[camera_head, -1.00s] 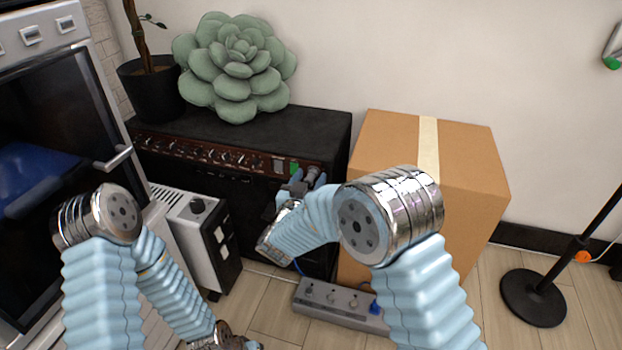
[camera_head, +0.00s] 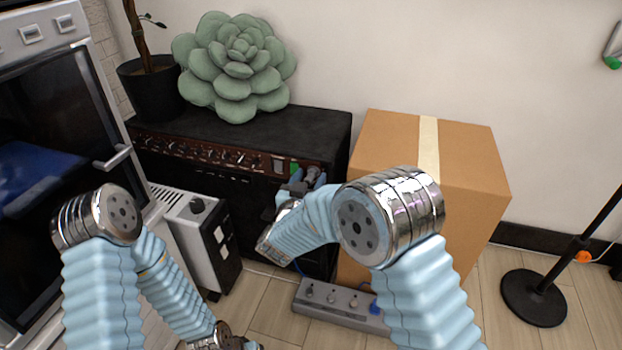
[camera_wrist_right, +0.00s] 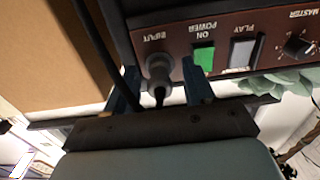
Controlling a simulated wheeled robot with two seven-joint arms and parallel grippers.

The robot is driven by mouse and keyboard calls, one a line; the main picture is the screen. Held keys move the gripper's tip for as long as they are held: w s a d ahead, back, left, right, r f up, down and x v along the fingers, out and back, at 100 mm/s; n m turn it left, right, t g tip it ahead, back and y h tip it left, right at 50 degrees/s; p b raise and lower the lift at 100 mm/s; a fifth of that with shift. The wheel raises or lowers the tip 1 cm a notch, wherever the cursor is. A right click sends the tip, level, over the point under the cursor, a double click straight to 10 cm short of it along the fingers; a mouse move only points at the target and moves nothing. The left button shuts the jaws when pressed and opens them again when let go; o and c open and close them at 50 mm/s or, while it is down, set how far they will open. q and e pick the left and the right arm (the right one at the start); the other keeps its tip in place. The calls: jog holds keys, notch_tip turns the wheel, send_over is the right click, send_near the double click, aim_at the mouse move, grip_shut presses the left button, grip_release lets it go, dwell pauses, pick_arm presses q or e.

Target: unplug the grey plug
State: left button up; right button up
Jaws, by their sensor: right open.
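The grey plug (camera_wrist_right: 158,72) sits in the socket marked INPUT on the brown front panel of a black amplifier (camera_head: 240,130). A dark cable leaves its near end. My right gripper (camera_wrist_right: 152,66) is open, with one blue finger on each side of the plug. I cannot tell whether either finger touches it. In the head view the plug (camera_head: 312,172) shows partly, at the right end of the panel, with the right gripper (camera_head: 304,183) around it. My left arm hangs at the lower left, and its gripper is outside the picture.
A cardboard box (camera_head: 470,160) stands close to the right of the amplifier. A green power switch (camera_wrist_right: 203,58) is beside the socket. A white and black heater-like unit (camera_head: 192,207) stands at the left.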

grip_shut()
jog(key=v, duration=0.6)
dwell(1.2)
dwell(0.5)
